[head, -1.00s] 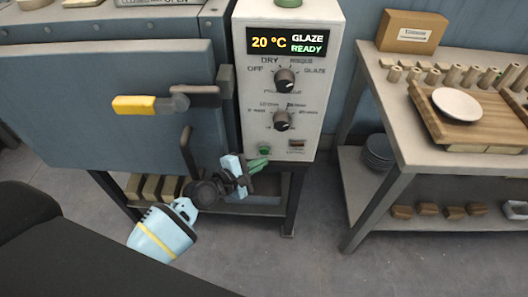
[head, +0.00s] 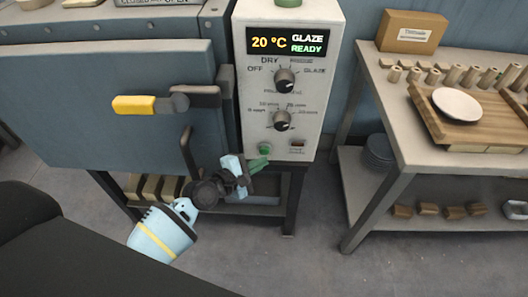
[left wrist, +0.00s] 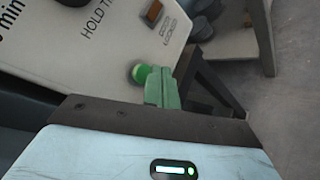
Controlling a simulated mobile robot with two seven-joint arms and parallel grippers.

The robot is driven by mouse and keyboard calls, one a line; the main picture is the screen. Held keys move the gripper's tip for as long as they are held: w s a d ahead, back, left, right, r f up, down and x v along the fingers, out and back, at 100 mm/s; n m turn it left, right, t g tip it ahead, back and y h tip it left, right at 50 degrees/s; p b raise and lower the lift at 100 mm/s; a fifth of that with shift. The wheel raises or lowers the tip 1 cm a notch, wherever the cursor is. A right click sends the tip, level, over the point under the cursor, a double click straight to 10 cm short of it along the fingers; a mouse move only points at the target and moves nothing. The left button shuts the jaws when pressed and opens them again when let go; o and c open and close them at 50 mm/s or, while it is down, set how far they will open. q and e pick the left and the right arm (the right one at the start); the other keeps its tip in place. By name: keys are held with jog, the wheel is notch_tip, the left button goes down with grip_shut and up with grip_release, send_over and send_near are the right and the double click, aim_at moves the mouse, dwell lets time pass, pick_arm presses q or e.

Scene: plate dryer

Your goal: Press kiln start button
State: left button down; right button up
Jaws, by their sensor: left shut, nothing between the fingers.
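The kiln's control panel (head: 290,95) is a white box whose display reads 20 °C, GLAZE READY. The round green start button (head: 265,149) sits low on the panel, at its left; it also shows in the left wrist view (left wrist: 141,74). My left gripper (head: 260,162) is shut and empty, with its green fingertips just below the button. In the left wrist view the fingertips (left wrist: 163,85) lie close beside the button's right edge; I cannot tell whether they touch it. My right gripper is not in view.
The kiln door (head: 120,95) with a yellow handle (head: 134,105) is left of the panel. Two black knobs (head: 284,79) and a small amber switch (head: 297,149) are on the panel. A workbench (head: 400,125) with a plate on a wooden board stands at the right.

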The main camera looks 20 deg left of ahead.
pick_arm(q)
jog(key=shift+w, duration=0.2)
jog(key=shift+w+a, duration=0.1)
jog(key=shift+w, duration=0.15)
jog(key=shift+w+a+b, duration=0.15)
jog(key=shift+w+b, duration=0.15)
jog(key=shift+w, duration=0.15)
dwell(0.8)
jog(key=shift+w+r, duration=0.1)
dwell(0.4)
jog(key=shift+s+d+p, duration=0.2)
jog(key=shift+s+p, duration=0.2)
jog(key=shift+s, duration=0.5)
